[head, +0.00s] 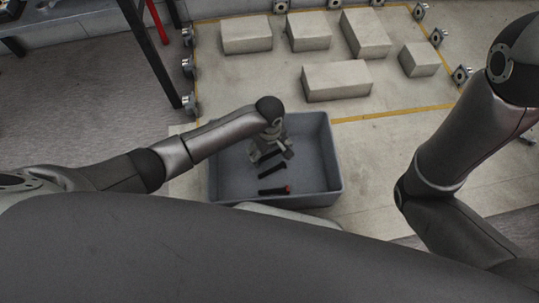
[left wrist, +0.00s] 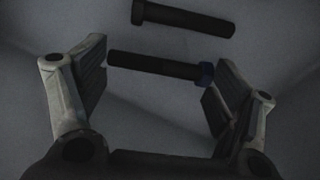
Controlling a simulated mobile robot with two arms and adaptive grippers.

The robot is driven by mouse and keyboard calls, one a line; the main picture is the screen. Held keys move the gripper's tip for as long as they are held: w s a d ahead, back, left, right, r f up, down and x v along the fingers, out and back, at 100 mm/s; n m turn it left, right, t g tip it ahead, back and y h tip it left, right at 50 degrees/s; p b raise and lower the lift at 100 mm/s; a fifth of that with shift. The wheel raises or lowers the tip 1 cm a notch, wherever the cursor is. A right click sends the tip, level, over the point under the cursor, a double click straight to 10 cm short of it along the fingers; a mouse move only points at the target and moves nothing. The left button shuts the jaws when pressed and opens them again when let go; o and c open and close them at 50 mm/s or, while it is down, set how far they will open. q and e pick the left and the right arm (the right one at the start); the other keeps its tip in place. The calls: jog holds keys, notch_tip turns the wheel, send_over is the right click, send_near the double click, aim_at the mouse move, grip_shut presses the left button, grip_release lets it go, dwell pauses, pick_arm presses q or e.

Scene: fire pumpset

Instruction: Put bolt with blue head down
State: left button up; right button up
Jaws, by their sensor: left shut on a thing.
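The bolt with blue head (left wrist: 160,66) is between the two fingers of my left gripper (left wrist: 158,85) in the left wrist view. It lies crosswise, its blue head against the right finger and its other end at the left finger. In the head view my left gripper (head: 269,150) reaches down inside the grey bin (head: 228,187). A second dark bolt (left wrist: 185,17) lies beyond the held one in the left wrist view. My right gripper is not in view.
Several pale blocks (head: 337,82) stand on the floor behind the bin, inside a yellow line (head: 390,115). Small devices (head: 188,68) stand along that line. The bin walls surround my left gripper. My right arm is at the right, clear of the bin.

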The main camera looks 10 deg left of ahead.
pick_arm(q)
jog(key=shift+f, duration=0.8)
jog(key=shift+r, duration=0.1)
jog(key=shift+d+f, duration=0.1)
jog(key=shift+f, duration=0.15)
jog(key=o, duration=1)
